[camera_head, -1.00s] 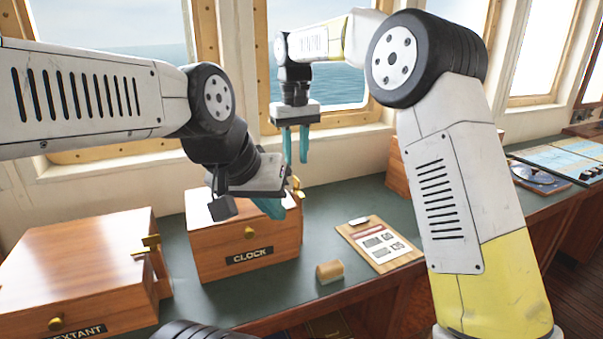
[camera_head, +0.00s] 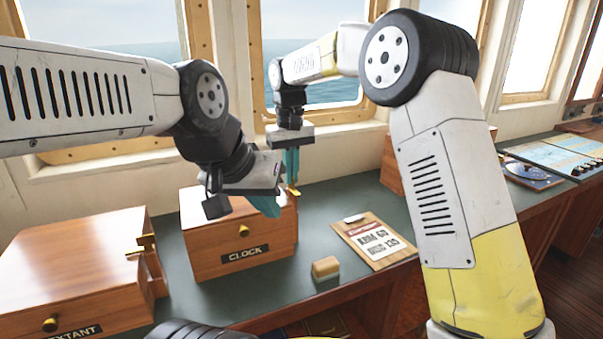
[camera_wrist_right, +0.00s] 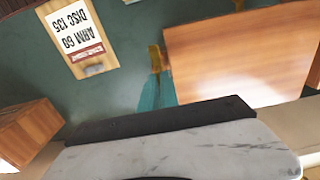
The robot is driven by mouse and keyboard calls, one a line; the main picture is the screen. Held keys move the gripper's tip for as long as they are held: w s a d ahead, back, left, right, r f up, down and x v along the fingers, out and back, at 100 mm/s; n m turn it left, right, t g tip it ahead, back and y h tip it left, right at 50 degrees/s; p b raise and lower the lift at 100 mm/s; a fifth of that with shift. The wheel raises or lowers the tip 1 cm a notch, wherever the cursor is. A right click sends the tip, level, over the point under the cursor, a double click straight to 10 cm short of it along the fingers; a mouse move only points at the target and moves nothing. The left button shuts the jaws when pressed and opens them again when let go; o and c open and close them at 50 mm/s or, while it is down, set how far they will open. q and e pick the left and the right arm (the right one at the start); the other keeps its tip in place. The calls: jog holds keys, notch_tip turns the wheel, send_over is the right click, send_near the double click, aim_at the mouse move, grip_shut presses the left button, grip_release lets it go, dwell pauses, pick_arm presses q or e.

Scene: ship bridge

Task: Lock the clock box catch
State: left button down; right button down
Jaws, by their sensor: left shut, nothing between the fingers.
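The wooden clock box (camera_head: 215,258) stands on the green counter, labelled CLOCK. It also fills the upper right of the right wrist view (camera_wrist_right: 240,55). Its brass catch (camera_head: 294,191) is on the right side, partly hidden; brass also shows in the right wrist view (camera_wrist_right: 155,57). My right gripper (camera_head: 291,177) points down just above the catch, its teal fingers together. In the right wrist view the fingertips (camera_wrist_right: 157,82) overlap the brass; I cannot tell whether they touch it. My left gripper (camera_head: 265,207) is shut and empty, in front of the box's upper right.
The sextant box (camera_head: 60,275) stands at the left, with brass fittings on its right side. A clipboard (camera_head: 373,243) and a small wooden block (camera_head: 326,267) lie right of the clock box. Another wooden box (camera_head: 392,165) stands behind my right arm.

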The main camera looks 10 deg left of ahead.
jog(key=shift+m, duration=0.4)
jog(key=m, duration=0.4)
jog(key=shift+m, duration=0.4)
jog(key=m, duration=1.2)
jog(key=shift+m, duration=0.3)
jog(key=c, duration=1.6)
grip_release()
